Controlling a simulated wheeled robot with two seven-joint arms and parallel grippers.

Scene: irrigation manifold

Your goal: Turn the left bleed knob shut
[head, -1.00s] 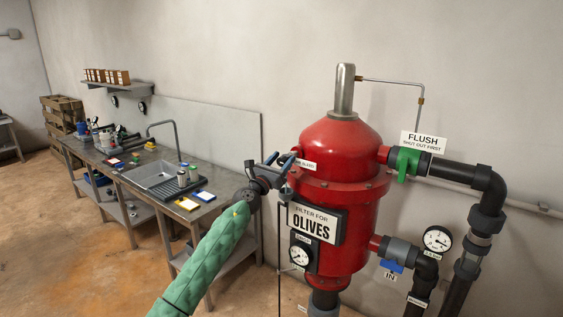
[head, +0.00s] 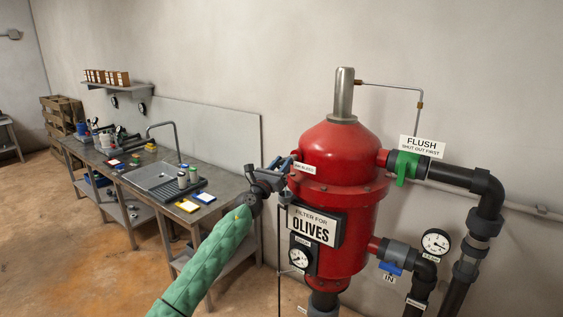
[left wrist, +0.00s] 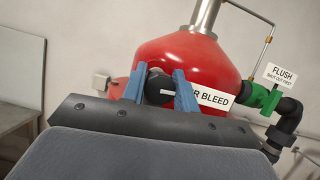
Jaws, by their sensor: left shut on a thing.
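The bleed knob (left wrist: 157,88) is a dark, round piece on the side of the red filter tank (left wrist: 185,60), beside a white label reading "…R BLEED" (left wrist: 212,97). In the left wrist view, the two blue fingers of my left gripper (left wrist: 160,88) stand on either side of the knob, shut on it. A pale bar shows across the knob's front. In the head view, my left gripper (head: 282,165) is at the tank's upper left, and the knob is hidden there by the fingers. My right gripper is not in view.
A green FLUSH valve (head: 407,166) and black pipes stand right of the tank. A blue IN valve (head: 390,267) and gauge (head: 436,242) are lower right. A sign reading OLIVES (head: 315,226) is just below my gripper. A workbench with a sink (head: 165,177) is at left.

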